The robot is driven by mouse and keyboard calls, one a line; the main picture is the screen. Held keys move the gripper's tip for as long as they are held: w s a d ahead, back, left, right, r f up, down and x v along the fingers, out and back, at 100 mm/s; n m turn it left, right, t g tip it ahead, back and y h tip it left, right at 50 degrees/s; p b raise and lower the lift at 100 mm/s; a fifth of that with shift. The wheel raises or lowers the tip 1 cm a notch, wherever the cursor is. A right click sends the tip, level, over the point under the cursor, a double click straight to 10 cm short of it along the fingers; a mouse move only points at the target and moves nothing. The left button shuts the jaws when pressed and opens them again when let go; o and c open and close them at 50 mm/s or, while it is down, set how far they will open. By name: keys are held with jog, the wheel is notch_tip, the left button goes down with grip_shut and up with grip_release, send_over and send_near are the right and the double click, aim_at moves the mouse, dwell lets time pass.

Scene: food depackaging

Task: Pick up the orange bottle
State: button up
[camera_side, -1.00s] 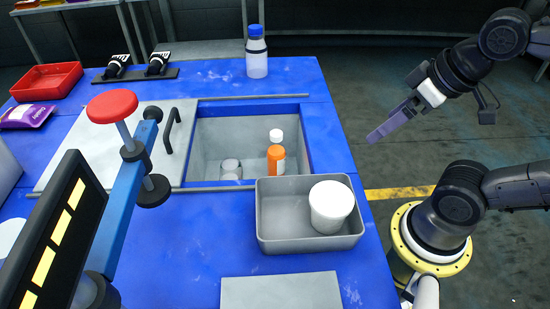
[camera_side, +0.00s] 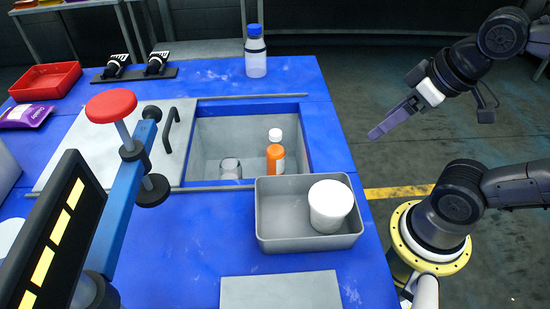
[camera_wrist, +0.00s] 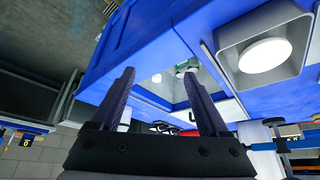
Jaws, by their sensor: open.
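The orange bottle (camera_side: 275,158) has a white cap and stands upright in the grey sunken bin in the blue table. The bin's near wall and the grey tray hide its lower part. My gripper (camera_side: 374,134) is off the table's right edge, in the air, well away from the bottle. In the wrist view my gripper (camera_wrist: 163,88) shows two dark fingers spread apart with nothing between them. The orange bottle cannot be made out clearly in the wrist view.
A grey tray (camera_side: 285,240) holding a white tub (camera_side: 330,205) stands in front of the bin (camera_side: 222,135). A clear container (camera_side: 231,168) sits left of the bottle. A blue-capped bottle (camera_side: 256,62) stands behind. A red-topped post (camera_side: 112,106) rises at left.

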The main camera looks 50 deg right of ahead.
notch_tip(320, 180, up, 4)
jog(key=w+m, duration=0.3)
jog(key=m, duration=0.2)
jog(key=m+g, duration=0.5)
jog(key=m, duration=0.4)
send_over(275, 133)
notch_tip(275, 133, down, 8)
jog(key=r, duration=0.1)
jog(key=shift+g, duration=0.3)
jog(key=f, duration=1)
jog(key=shift+w+d+f, duration=0.2)
jog(key=shift+w+f, duration=0.15)
jog(key=shift+f, duration=0.05)
jog(key=shift+s+a+f, duration=0.1)
jog(key=shift+s+f, duration=0.1)
jog(key=shift+f, duration=1.3)
jog(key=shift+s+f, duration=0.15)
jog(key=shift+f, duration=1.3)
